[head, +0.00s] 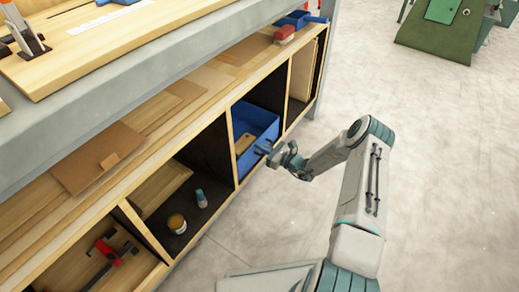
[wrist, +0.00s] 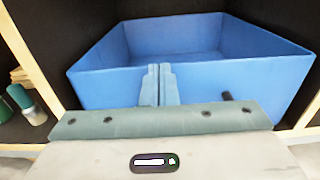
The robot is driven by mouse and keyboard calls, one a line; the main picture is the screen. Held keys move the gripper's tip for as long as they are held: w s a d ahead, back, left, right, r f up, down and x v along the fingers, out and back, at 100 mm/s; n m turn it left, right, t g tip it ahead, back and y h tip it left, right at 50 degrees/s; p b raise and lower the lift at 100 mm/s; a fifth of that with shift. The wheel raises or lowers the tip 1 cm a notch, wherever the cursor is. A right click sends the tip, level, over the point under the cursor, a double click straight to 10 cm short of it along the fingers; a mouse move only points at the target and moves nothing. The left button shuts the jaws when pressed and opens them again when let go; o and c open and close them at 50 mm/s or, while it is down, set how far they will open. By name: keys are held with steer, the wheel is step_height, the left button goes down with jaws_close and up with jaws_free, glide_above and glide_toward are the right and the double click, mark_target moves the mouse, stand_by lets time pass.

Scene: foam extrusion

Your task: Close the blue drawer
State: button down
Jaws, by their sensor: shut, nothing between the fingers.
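The blue drawer (head: 256,122) sits in a cubby of the wooden bench, in the head view. It is an open-topped blue box with a light wooden piece partly visible in it. In the wrist view the blue drawer (wrist: 205,82) fills the upper middle, with its front wall facing me and a small dark peg on the right of that wall. My gripper (head: 268,150) is at the drawer's front in the head view. In the wrist view my gripper (wrist: 158,84) is shut and empty, its fingertips in front of the front wall. I cannot tell whether they touch it.
The cubby to the left holds a yellow-topped jar (head: 177,223) and a small teal-and-grey bottle (head: 201,198). A red clamp (head: 113,252) lies in the cubby further left. A wooden divider (head: 232,150) borders the drawer's cubby.

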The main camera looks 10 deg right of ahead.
steer(key=p+v, duration=0.3)
steer(key=v, duration=1.1)
steer(key=shift+p, duration=0.35)
steer(key=s+a+r+n+g+h+p, duration=0.1)
steer(key=s+a+r+n+g+p, duration=0.3)
steer(key=r, duration=0.8)
steer(key=s+a+r+n+g+h+p, duration=0.1)
steer(key=s+a+r+n+g+p, duration=0.4)
steer(key=r, duration=0.8)
steer(key=s+a+r+n+g+h+p, duration=0.1)
steer(key=r+n+g+p, duration=0.4)
steer(key=r, duration=0.7)
steer(key=s+d+r+n+t+h+p, duration=0.1)
steer(key=s+r+n+h+p, duration=0.2)
steer(key=s+r+p, duration=0.3)
steer(key=s+d+r+n+t+h+p, duration=0.1)
steer(key=s+r+n+h+p, duration=0.3)
steer(key=r, duration=1.2)
steer(key=s+d+r+n+t+h+p, duration=0.1)
steer(key=s+r+n+t+h+p, duration=0.1)
steer(key=s+r+n+p, duration=0.3)
steer(key=s+r+h+p, duration=0.1)
steer(key=s+r+p, duration=0.2)
steer(key=r, duration=0.3)
steer(key=shift+s+t+p, duration=0.4)
steer(key=shift+s, duration=0.5)
steer(key=shift+r, duration=0.1)
